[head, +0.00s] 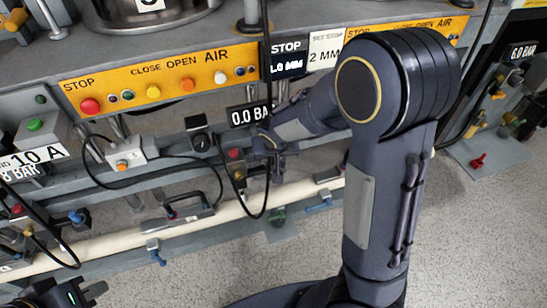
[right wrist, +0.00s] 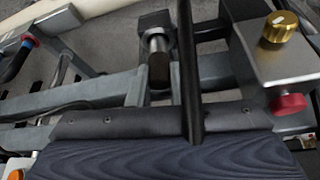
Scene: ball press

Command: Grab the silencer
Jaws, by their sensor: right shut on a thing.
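The silencer (right wrist: 158,70) looks like a short dark brown cylinder below a silver fitting in the right wrist view, in front of the dark gripper body. My right gripper (head: 272,148) is at the lower rail of the press in the head view, beside a small valve with a red button (head: 234,154). It is shut on the silencer, though its fingertips are hard to make out and the silencer is not clear in the head view. My left gripper (head: 88,286) is at the bottom left corner, partly cut off, open and empty, away from the press.
A black hose (right wrist: 190,75) runs close to the silencer. A valve block (right wrist: 278,58) with a gold knob and a red button stands just right. A yellow control panel (head: 160,80) lies above, a cream pipe (head: 180,225) below. The grey floor (head: 480,240) at right is mostly clear.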

